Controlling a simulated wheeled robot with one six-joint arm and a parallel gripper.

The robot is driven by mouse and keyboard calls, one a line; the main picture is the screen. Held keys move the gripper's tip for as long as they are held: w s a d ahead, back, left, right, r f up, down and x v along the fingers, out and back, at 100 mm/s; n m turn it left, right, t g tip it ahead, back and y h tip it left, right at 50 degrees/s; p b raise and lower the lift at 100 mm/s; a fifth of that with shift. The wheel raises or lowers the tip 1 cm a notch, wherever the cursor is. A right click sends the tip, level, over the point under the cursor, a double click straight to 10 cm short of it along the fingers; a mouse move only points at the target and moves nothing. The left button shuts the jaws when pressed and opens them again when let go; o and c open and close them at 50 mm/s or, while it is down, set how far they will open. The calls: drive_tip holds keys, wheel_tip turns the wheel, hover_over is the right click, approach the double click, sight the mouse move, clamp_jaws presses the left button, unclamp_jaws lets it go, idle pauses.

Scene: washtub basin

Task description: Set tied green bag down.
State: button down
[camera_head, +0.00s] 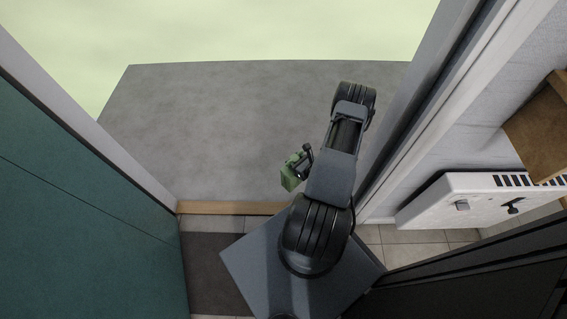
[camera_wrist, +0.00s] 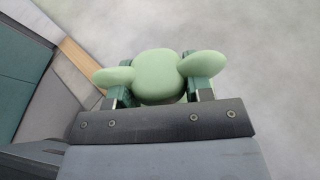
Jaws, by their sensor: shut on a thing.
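The tied green bag (camera_wrist: 158,77) is light green with two rounded ears, one to each side. In the wrist view my gripper (camera_wrist: 160,98) is shut on it, with a dark finger at each side of the bag. In the head view a small part of the green bag (camera_head: 291,177) shows at the end of my arm, left of the forearm. My gripper (camera_head: 301,160) is small there and partly hidden. The bag appears over the grey floor slab near the doorway; I cannot tell its height above the slab.
A plain grey slab (camera_head: 220,120) lies beyond a wooden threshold (camera_head: 230,208) and is clear. A teal panel (camera_head: 80,210) stands at left. A white heater-like unit (camera_head: 480,200) and a wooden shelf (camera_head: 540,130) are at right. A dark mat (camera_head: 212,265) lies inside on tiles.

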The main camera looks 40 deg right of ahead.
drive_tip(key=w+d+f+b, duration=0.2)
drive_tip(key=w+f+b, duration=0.5)
drive_tip(key=w+f, duration=0.4)
drive_tip(key=shift+w+f, duration=0.15)
drive_tip(key=shift+f, duration=0.35)
drive_tip(key=shift+f+b, duration=0.15)
drive_tip(key=shift+b, duration=0.15)
drive_tip(key=c, duration=0.5)
unclamp_jaws()
